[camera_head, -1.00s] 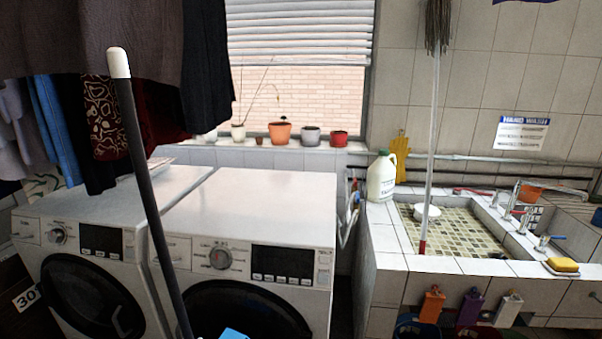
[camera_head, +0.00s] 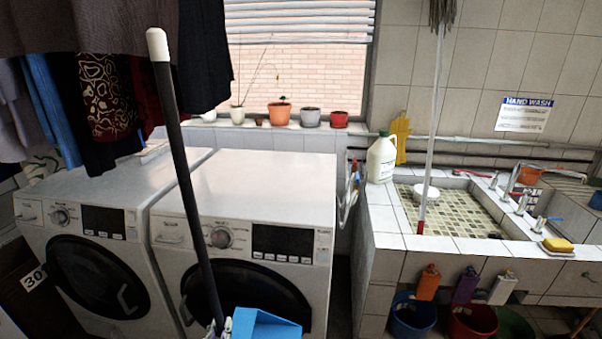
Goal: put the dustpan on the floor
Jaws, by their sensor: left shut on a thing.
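The dustpan has a blue pan (camera_head: 264,325) at the bottom edge of the view and a long black handle (camera_head: 190,190) with a white tip. The handle stands nearly upright, leaning a little left, in front of the washing machines. My left gripper (camera_head: 221,327) shows only in small part at the bottom edge, beside the blue pan. It is shut on the dustpan low on its handle. The pan's lower part is cut off by the frame. My right gripper is not in view. The floor beneath the dustpan is out of sight.
Two white washing machines (camera_head: 245,180) stand behind the dustpan. Dark clothes (camera_head: 205,60) hang at upper left. A tiled sink (camera_head: 385,241) is at right, with buckets (camera_head: 412,318) under it. A narrow dark floor gap (camera_head: 341,300) lies between machines and sink.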

